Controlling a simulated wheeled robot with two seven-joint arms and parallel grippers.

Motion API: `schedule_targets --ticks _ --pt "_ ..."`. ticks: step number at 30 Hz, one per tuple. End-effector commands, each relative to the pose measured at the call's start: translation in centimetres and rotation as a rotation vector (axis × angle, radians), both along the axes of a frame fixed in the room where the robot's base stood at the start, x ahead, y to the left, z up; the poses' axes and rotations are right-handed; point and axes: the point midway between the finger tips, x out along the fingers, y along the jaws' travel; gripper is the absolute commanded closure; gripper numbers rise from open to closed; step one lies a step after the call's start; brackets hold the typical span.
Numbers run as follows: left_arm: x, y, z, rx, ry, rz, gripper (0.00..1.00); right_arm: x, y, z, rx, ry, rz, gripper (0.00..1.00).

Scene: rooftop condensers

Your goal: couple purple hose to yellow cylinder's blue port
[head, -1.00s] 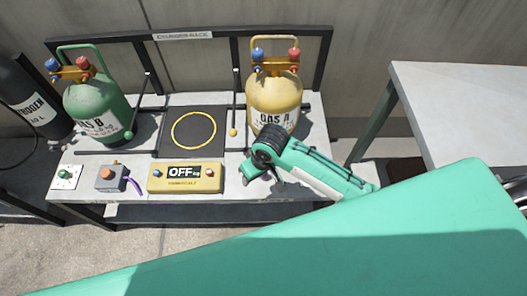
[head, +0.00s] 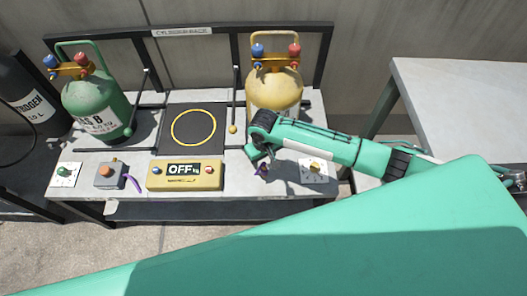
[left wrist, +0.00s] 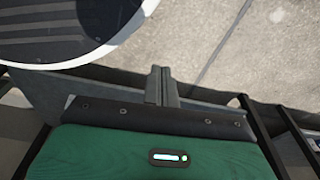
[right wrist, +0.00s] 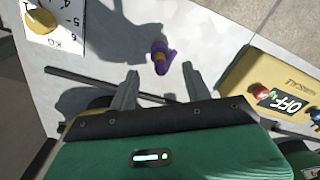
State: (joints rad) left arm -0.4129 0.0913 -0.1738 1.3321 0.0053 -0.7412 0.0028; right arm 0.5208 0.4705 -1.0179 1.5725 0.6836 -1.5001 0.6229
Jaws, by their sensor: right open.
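The yellow cylinder (head: 275,92) stands upright at the back of the bench, with a blue port (head: 257,51) at its top left and a red port (head: 294,51) at its top right. A short purple hose end (right wrist: 163,60) with a gold band lies just beyond my right fingertips; it also shows in the head view (head: 262,170). My right gripper (right wrist: 159,82) is open and empty, the hose end roughly in line with its gap. My left gripper (left wrist: 163,85) is shut with nothing visible in it, and is outside the head view.
A yellow scale display (head: 185,175) reading OFF, a grey box (head: 110,176) with another purple piece, and a dial plate (head: 314,171) line the bench front. A green cylinder (head: 97,105) stands left of the black scale pad (head: 193,143). A grey table (head: 460,100) is at right.

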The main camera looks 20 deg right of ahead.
Motion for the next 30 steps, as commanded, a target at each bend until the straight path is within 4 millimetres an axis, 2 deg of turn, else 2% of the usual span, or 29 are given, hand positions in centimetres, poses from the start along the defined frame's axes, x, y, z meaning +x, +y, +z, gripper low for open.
schedule_targets --ticks 3,9,15,23,26,30 --pt "0.4 -0.2 0.5 -0.001 -0.001 0.002 1.0 0.0 0.1 -2.5 0.0 0.002 0.0 0.51" --pt "1.1 -0.4 1.4 -0.004 -0.003 0.002 1.0 0.0 0.0 -5.3 0.0 0.0 0.0 0.51" --pt "1.5 -0.5 1.9 -0.004 -0.001 0.002 1.0 0.0 0.0 -6.5 0.0 -0.001 0.001 0.51" --pt "1.8 -0.6 2.2 -0.006 -0.009 0.003 1.0 0.0 0.0 -6.6 0.0 -0.001 0.001 0.51" --pt "1.6 -0.6 2.2 -0.006 -0.008 0.003 1.0 0.0 0.0 -6.6 0.0 -0.001 0.001 0.67" --pt "1.4 -0.5 2.0 -0.005 -0.004 0.003 1.0 0.0 0.0 -6.5 0.0 -0.001 0.001 0.94"
